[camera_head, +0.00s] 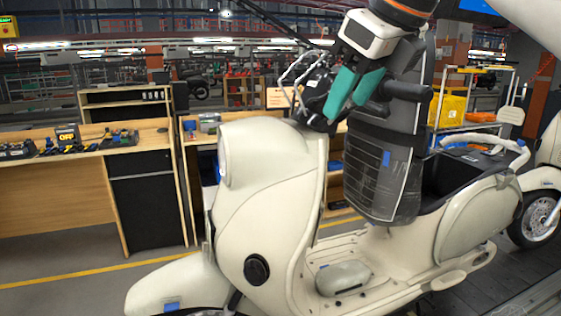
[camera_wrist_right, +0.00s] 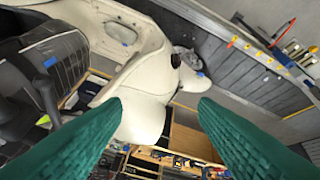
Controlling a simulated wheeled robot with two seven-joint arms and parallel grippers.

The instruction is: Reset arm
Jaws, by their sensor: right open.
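My right gripper (camera_head: 346,106) has teal fingers and hangs above the cream scooter (camera_head: 268,180), close to its handlebar area. In the right wrist view the two green fingers (camera_wrist_right: 160,104) are spread wide with nothing between them. The scooter's cream front (camera_wrist_right: 135,105) shows beyond the fingertips, and I cannot tell the exact distance. A dark grey ribbed panel (camera_head: 372,172) with a blue mark, seemingly the scooter's raised seat, stands upright below and to the right of the gripper. It also shows at the left of the wrist view (camera_wrist_right: 65,65). My left gripper is out of view.
A wooden workbench (camera_head: 60,145) with tools stands at the left behind the scooter. An open black storage well (camera_head: 455,180) lies behind the grey panel. A yellow bin (camera_head: 447,110) on a rack and another scooter's wheel (camera_head: 537,218) are at the right.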

